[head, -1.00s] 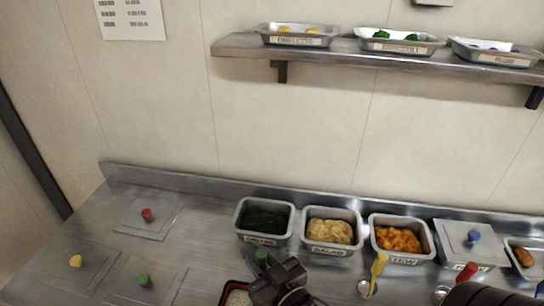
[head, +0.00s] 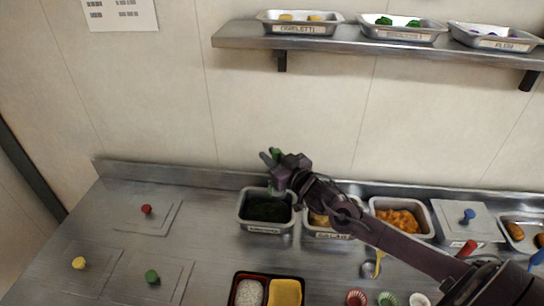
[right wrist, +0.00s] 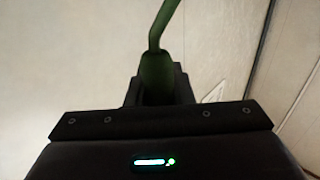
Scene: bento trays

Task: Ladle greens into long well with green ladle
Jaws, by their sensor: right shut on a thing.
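My right gripper (head: 283,166) is shut on the green ladle (head: 275,155), above and behind the greens pan. In the right wrist view the ladle's green handle (right wrist: 157,70) stands between the fingers. The ladle's bowl is not clearly visible. The grey greens pan (head: 263,229) holds dark greens (head: 266,209) and stands at the back of the counter. A bento tray (head: 236,285) with a dark red rim is at the bottom edge, with white rice (head: 249,293) and a yellow food (head: 285,293) in its wells. The rest of the tray is cut off. My left gripper is not in view.
My right arm crosses in front of the second pan. An orange stew pan (head: 429,231) and a lidded pan (head: 466,220) stand to the right. A yellow ladle (head: 378,262) and small cups (head: 387,298) lie in front. Lids with knobs lie left. A shelf (head: 340,45) hangs above.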

